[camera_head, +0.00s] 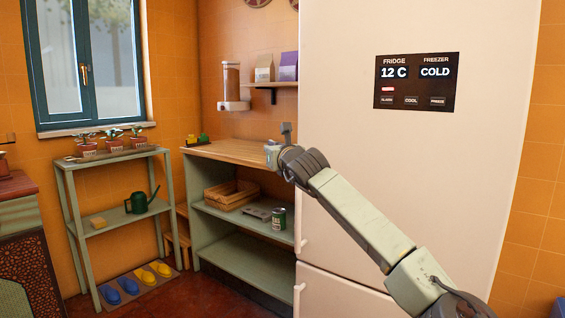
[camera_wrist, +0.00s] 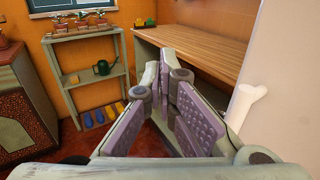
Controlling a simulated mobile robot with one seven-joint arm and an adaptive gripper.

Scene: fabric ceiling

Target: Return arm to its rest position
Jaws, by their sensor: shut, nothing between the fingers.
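My arm (camera_head: 355,215) reaches from the lower right of the head view up and to the left, across the front of the fridge (camera_head: 430,170). My gripper (camera_head: 272,154) is at its far end, in front of the wooden counter top (camera_head: 235,150) and left of the fridge's edge. In the wrist view my gripper (camera_wrist: 177,100) fills the middle, with its purple ribbed pads showing. It is shut and empty.
A fridge handle (camera_wrist: 250,100) is close to the right of my gripper in the wrist view. A green shelf unit (camera_head: 117,195) with potted plants and a watering can (camera_head: 141,201) stands at the left. Under the counter are a wooden crate (camera_head: 232,195) and a can (camera_head: 279,218).

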